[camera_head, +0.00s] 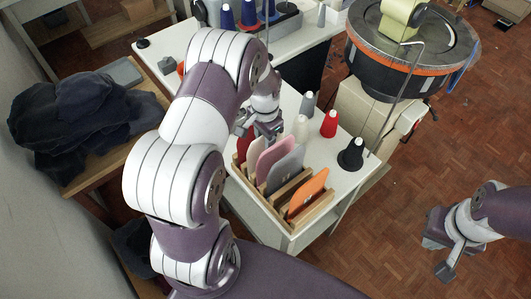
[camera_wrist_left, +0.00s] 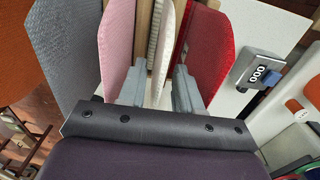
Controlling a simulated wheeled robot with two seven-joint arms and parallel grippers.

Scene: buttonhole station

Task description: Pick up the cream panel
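The cream panel (camera_wrist_left: 164,48) stands upright in a wooden rack (camera_head: 277,221), between the pink panel (camera_wrist_left: 117,45) and the red panel (camera_wrist_left: 210,55). In the head view it is mostly hidden by its neighbours and my left arm. My left gripper (camera_head: 265,130) is over the back end of the rack. In the left wrist view its two grey fingers (camera_wrist_left: 160,90) are apart, one on each side of the cream panel, with a gap showing. My right gripper (camera_head: 442,257) is open and empty, over the floor at the right.
The rack also holds a grey panel (camera_head: 285,170) and an orange panel (camera_head: 308,193). Thread cones stand close to the rack: red (camera_head: 329,125), black (camera_head: 351,155) and grey (camera_head: 308,104). Dark cloth (camera_head: 75,120) lies at left.

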